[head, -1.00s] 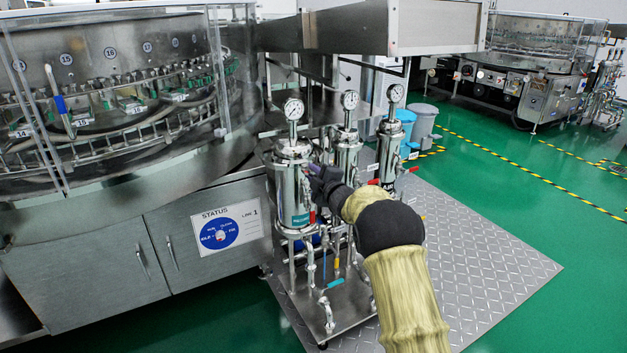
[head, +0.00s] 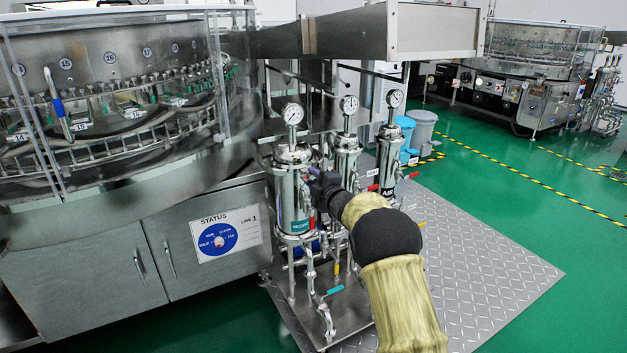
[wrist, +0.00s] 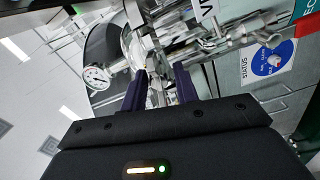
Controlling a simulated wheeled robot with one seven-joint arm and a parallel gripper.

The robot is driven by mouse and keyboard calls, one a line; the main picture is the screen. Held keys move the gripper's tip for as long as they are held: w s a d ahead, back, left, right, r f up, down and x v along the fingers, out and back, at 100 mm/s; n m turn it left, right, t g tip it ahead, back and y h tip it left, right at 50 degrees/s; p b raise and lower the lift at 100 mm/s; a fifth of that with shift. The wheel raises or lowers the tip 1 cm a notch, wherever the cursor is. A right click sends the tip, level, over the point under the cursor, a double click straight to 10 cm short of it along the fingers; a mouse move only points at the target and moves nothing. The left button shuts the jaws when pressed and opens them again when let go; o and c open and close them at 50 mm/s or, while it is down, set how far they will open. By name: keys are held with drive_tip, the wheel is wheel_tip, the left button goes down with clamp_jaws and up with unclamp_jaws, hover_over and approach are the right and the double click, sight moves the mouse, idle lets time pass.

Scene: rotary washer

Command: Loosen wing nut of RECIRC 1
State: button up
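The RECIRC 1 housing (head: 292,190) is the leftmost of three upright steel filter housings, with a teal label low on its body and a gauge on top. My gripper (head: 316,182) is at its right side, near the upper body, in the head view. In the wrist view my gripper (wrist: 162,72) has its two dark purple fingers apart, with shiny metal fittings showing in and beyond the gap. I cannot pick out the wing nut with certainty among these fittings, nor see any contact. My gripper and forearm hide part of the housing's right side in the head view.
Two more housings (head: 346,160) stand close behind to the right, with red-handled valves. Pipes and a teal valve handle (head: 334,290) are below. The washer cabinet (head: 90,265) is to the left. The tread plate floor (head: 480,265) to the right is clear.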

drive_tip(key=shift+r, duration=0.1)
drive_tip(key=shift+v, duration=0.8)
drive_tip(key=p+v, duration=0.3)
drive_tip(key=v, duration=1.3)
drive_tip(key=shift+p, duration=0.3)
